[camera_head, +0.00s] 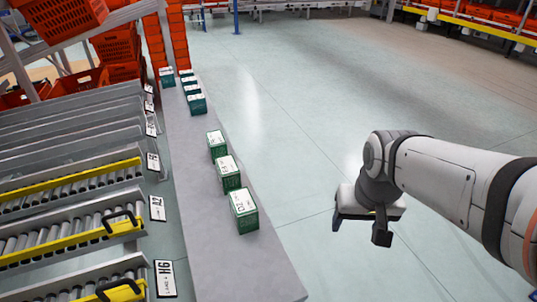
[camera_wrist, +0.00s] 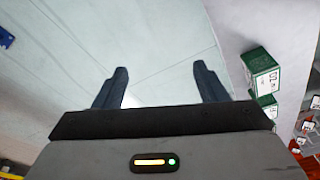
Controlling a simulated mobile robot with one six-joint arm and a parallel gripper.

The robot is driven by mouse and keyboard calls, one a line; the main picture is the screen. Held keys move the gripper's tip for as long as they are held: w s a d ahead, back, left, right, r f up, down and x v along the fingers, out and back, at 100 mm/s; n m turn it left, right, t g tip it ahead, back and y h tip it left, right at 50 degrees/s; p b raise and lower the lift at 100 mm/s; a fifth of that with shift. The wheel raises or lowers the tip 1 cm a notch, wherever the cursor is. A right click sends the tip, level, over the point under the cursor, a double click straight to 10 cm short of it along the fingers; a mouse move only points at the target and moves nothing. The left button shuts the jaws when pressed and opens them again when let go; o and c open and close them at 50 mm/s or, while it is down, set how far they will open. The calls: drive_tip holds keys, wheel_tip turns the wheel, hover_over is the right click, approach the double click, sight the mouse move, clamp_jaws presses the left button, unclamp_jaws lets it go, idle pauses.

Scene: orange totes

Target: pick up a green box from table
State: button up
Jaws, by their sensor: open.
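Several green boxes with white tops stand in a row along a long grey table (camera_head: 265,272). The nearest green box (camera_head: 244,212) is close to the table's right edge, with a second box (camera_head: 228,173) and a third box (camera_head: 216,145) behind it. My gripper (camera_head: 358,226) is over the floor to the right of the table, apart from all boxes. In the wrist view my gripper (camera_wrist: 160,88) is open, with bare floor between its two dark fingers. A green box (camera_wrist: 262,73) shows to the right of the fingers on the table, with another partly hidden below it.
Roller lanes with yellow rails (camera_head: 70,182) and label plates (camera_head: 165,278) run along the table's left side. Stacked orange totes (camera_head: 179,40) stand at the table's far end. The floor (camera_head: 300,110) right of the table is clear.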

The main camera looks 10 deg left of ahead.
drive_tip(key=o, duration=0.3)
drive_tip(key=shift+n+g, duration=0.4)
drive_tip(key=shift+n, duration=0.5)
drive_tip(key=w+a, duration=0.2)
drive_tip(key=w+a+p, duration=0.1)
drive_tip(key=w+a, duration=0.5)
drive_tip(key=shift+w+f, duration=0.25)
drive_tip(key=n+g+p, duration=0.1)
drive_tip(key=n+p, duration=0.2)
approach(243, 200)
drive_tip(key=f, duration=0.3)
drive_tip(key=w+f, duration=0.1)
drive_tip(key=f, duration=0.1)
drive_tip(key=shift+a+f, duration=0.15)
drive_tip(key=shift+f, duration=0.2)
drive_tip(key=f, duration=0.4)
drive_tip(key=f+p, duration=0.1)
drive_tip(key=f, duration=0.2)
drive_tip(key=shift+s, duration=0.35)
drive_tip(key=shift+f, duration=0.55)
drive_tip(key=c, duration=1.1)
